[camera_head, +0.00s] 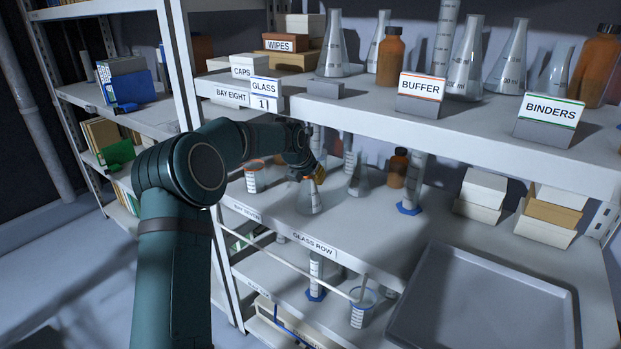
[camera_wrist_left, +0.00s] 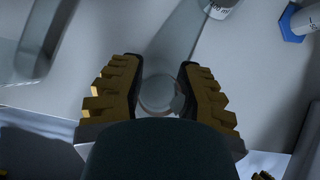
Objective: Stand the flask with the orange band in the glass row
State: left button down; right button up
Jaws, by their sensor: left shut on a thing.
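The flask with the orange band (camera_head: 310,199) is a small clear conical flask over the middle shelf, behind the label GLASS ROW (camera_head: 314,244). My left gripper (camera_head: 314,174) is shut on its neck and partly hides the band. In the left wrist view the flask's round mouth (camera_wrist_left: 160,94) sits between the fingers of the left gripper (camera_wrist_left: 158,78). The flask looks nearly upright; I cannot tell whether its base touches the shelf. My right gripper is not in view.
A beaker with an orange rim (camera_head: 255,178) stands to the left. Another conical flask (camera_head: 359,181), a brown bottle (camera_head: 397,168) and a blue-footed cylinder (camera_head: 411,186) stand to the right. The upper shelf (camera_head: 380,108) overhangs. A grey tray (camera_head: 482,312) lies in front, right.

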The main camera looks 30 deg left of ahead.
pick_arm(q)
jog(key=shift+s+f, duration=0.15)
jog(key=shift+f, duration=0.05)
jog(key=shift+f, duration=0.1)
jog(key=c, duration=0.7)
grip_release()
jog(key=shift+v, duration=0.85)
jog(key=s+p, duration=0.1)
jog(key=s, duration=1)
jog(key=shift+s+d+f, duration=0.1)
jog(key=shift+s+f, duration=0.05)
jog(key=shift+s, duration=0.25)
